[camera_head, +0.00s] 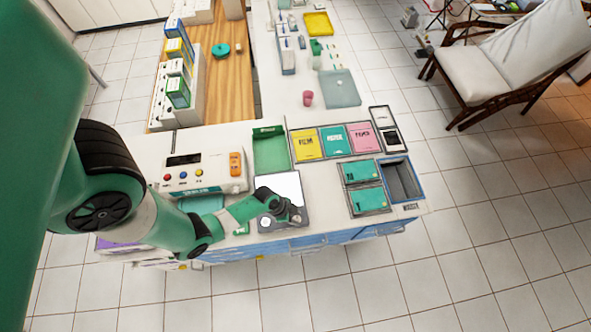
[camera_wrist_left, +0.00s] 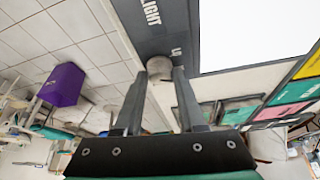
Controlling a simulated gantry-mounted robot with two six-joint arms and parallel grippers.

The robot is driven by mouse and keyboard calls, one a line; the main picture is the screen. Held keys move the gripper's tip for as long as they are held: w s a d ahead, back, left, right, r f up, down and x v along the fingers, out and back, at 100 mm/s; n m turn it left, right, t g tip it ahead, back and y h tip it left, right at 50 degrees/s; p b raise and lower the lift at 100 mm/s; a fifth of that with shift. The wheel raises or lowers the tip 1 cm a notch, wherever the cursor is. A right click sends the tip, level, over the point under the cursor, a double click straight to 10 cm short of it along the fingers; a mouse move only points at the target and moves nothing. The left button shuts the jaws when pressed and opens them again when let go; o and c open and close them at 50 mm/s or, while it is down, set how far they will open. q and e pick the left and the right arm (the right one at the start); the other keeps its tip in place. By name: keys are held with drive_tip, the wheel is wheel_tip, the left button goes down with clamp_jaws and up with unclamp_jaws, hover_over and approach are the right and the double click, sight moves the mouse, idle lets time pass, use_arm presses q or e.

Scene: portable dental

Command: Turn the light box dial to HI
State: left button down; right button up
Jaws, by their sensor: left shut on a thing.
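The light box (camera_head: 284,186) lies near the front edge of the counter, with a bright white panel in a dark grey frame. In the left wrist view, its grey frame (camera_wrist_left: 165,20) carries the word LIGHT, and another marking beside the dial is partly cut off. The round, pale grey dial (camera_wrist_left: 159,66) sits at the frame's edge. My left gripper (camera_wrist_left: 161,84) is shut on the dial, one finger on each side. In the head view, the left gripper (camera_head: 292,214) is over the box's front part and hides the dial. The dial's pointer setting cannot be read.
A device with colored buttons (camera_head: 203,172) stands left of the light box. A green tray (camera_head: 271,150) lies behind it. Yellow, teal and pink packets (camera_head: 306,144) lie to the back right, and a grey bin (camera_head: 402,180) is at the right end.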

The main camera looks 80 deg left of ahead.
use_arm(q)
drive_tip(key=shift+m, duration=0.5)
drive_tip(key=c, duration=0.5)
unclamp_jaws()
